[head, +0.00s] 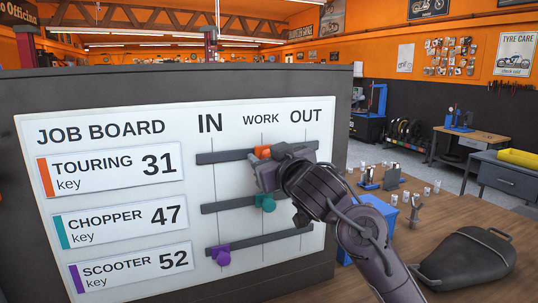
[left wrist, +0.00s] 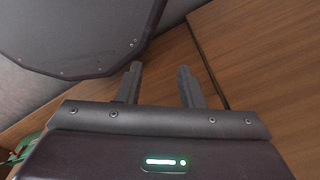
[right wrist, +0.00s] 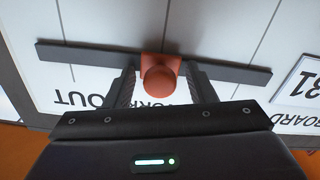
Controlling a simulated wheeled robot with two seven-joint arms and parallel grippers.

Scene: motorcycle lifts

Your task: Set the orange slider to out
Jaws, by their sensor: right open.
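The orange slider (head: 263,152) sits on the top rail (head: 218,157) of the job board, at the WORK line between IN and OUT. In the right wrist view, its round knob (right wrist: 160,80) lies between the two fingers of my right gripper (right wrist: 162,88). The fingers stand apart on either side of the knob, with gaps showing. In the head view, my right gripper (head: 274,168) partly covers the slider and rail. My left gripper (left wrist: 158,83) is open and empty over a wooden surface; the head view does not show it.
The teal slider (head: 265,203) is near the WORK line on the middle rail, close below my right gripper. The purple slider (head: 221,255) is under IN on the bottom rail. A wooden bench (head: 440,225) at right holds a black seat (head: 468,262) and small items.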

